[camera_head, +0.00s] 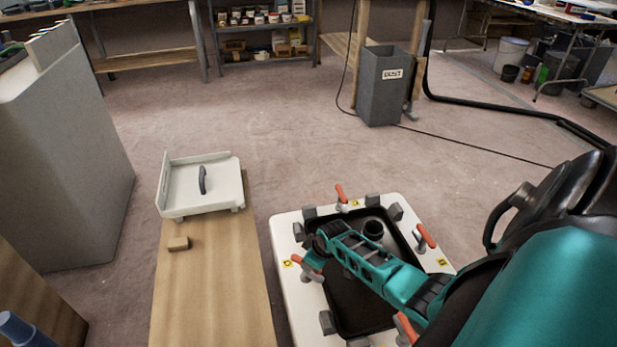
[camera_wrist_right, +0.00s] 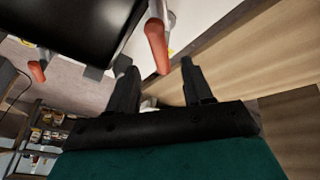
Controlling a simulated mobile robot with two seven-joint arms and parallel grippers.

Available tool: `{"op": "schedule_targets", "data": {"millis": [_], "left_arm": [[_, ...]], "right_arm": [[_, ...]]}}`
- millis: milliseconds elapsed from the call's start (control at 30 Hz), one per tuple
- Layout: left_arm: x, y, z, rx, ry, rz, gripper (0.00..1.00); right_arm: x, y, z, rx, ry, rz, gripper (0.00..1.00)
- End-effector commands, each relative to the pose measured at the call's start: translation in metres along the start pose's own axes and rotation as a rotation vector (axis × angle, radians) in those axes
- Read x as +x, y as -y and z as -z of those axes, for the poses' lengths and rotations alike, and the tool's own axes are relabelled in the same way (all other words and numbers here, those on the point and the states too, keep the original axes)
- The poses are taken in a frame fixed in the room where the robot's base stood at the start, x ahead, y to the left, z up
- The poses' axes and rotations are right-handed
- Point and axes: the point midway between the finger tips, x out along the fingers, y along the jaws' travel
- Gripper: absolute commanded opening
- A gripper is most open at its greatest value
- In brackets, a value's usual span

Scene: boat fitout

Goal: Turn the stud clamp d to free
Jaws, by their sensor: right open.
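A white frame (camera_head: 285,230) around a dark recessed opening has several stud clamps with orange handles, with small yellow tags beside some. The tag letters are too small to read, so I cannot tell which clamp is d. My right gripper (camera_head: 316,243) is over the frame's left side, close to the left clamp (camera_head: 310,270). In the right wrist view my right gripper (camera_wrist_right: 157,65) is open and empty. An orange handle (camera_wrist_right: 157,45) lies just beyond and between its fingertips; I cannot tell whether they touch. Another orange handle (camera_wrist_right: 37,70) is farther left. My left gripper is not in view.
Grey blocks (camera_head: 397,211) stand around the opening's rim. A grey bin (camera_head: 380,85) stands behind on clear floor.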

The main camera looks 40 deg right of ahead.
Motion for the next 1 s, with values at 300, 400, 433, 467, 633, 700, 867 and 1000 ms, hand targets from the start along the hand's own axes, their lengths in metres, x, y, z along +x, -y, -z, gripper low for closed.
{"op": "schedule_targets", "data": {"millis": [300, 400, 433, 467, 633, 700, 867, 1000], "left_arm": [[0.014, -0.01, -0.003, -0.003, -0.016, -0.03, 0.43], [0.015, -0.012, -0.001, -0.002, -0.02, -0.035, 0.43], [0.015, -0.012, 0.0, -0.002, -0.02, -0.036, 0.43], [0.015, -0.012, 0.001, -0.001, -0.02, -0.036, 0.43], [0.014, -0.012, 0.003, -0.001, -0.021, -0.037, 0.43], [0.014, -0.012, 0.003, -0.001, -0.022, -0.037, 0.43], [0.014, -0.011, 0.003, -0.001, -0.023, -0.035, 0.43], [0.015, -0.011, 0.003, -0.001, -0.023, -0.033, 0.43]], "right_arm": [[0.047, 0.0, -0.001, 0.001, -0.001, -0.001, 0.51], [0.052, 0.0, 0.0, 0.001, -0.001, -0.001, 0.51], [0.053, 0.0, 0.0, 0.001, -0.001, -0.001, 0.51], [0.053, 0.0, 0.0, 0.0, -0.001, -0.001, 0.51], [0.053, 0.0, 0.0, 0.0, -0.001, -0.001, 0.51], [0.053, 0.0, 0.0, 0.0, -0.001, -0.001, 0.51], [0.053, 0.0, 0.0, 0.0, -0.001, -0.001, 0.41], [0.053, 0.0, 0.0, 0.0, -0.001, -0.001, 0.28]]}}
